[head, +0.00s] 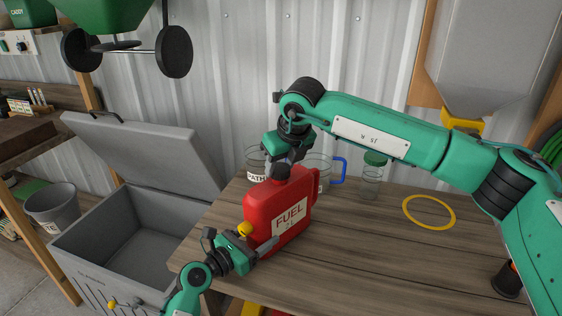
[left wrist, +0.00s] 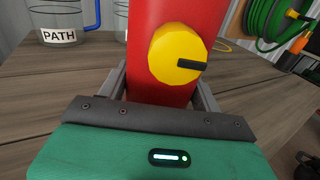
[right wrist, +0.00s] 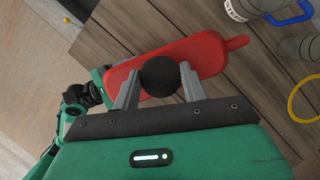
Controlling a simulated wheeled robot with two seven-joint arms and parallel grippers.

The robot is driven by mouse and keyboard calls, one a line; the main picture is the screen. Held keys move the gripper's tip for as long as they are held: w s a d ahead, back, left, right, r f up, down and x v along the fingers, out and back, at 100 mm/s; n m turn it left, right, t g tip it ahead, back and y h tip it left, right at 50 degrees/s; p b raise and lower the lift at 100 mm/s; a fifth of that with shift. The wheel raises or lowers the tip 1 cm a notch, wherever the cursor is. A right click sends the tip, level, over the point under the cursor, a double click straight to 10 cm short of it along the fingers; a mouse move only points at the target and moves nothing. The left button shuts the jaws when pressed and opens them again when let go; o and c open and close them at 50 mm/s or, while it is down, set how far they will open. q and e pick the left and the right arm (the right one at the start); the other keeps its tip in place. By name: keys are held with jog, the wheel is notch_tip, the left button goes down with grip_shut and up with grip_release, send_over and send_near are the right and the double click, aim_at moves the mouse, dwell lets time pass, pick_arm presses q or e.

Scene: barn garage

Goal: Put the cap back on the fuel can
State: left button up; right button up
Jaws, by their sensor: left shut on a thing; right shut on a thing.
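The red fuel can (head: 280,208) stands upright near the table's front left corner, labelled FUEL. My left gripper (head: 262,246) is shut on its lower part. In the left wrist view the red body (left wrist: 160,20) stands between the fingers, with a yellow knob (left wrist: 176,54) on its near side. My right gripper (head: 284,164) is shut on the dark round cap (head: 280,172) at the can's top left. The right wrist view shows the cap (right wrist: 159,76) between the fingertips, over one end of the can's top (right wrist: 205,52). The cap hides the opening; I cannot tell whether it is seated.
Clear containers, one labelled PATH (head: 256,162), and a green-lidded jar (head: 373,175) stand behind the can. A yellow ring (head: 429,211) lies on the table (head: 380,260) to the right. An open grey chest (head: 130,240) stands left of the table. The table's front middle is clear.

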jog(key=m+h, duration=0.1)
jog(key=m, duration=0.2)
jog(key=shift+a+t, duration=0.15)
jog(key=shift+t, duration=0.15)
jog(key=m+h, duration=0.2)
jog(key=m, duration=0.3)
jog(key=shift+a, duration=0.1)
jog(key=m+h, duration=0.2)
jog(key=m, duration=0.5)
jog(key=m+g+h, duration=0.1)
jog(key=m, duration=0.1)
jog(key=shift+w+a+g, duration=0.1)
jog(key=shift+g, duration=0.2)
jog(key=m+g+h, duration=0.1)
jog(key=m, duration=0.2)
jog(key=shift+w+m, duration=0.1)
jog(key=shift+m, duration=0.2)
jog(key=m+g, duration=0.1)
jog(key=m, duration=0.3)
jog(key=shift+g, duration=0.4)
jog(key=m, duration=0.2)
jog(key=m+g, duration=0.1)
jog(key=m, duration=0.1)
jog(key=shift+w+g, duration=0.15)
jog(key=shift+g, duration=0.15)
jog(key=m+g, duration=0.1)
jog(key=m, duration=0.2)
jog(key=shift+m+y, duration=0.4)
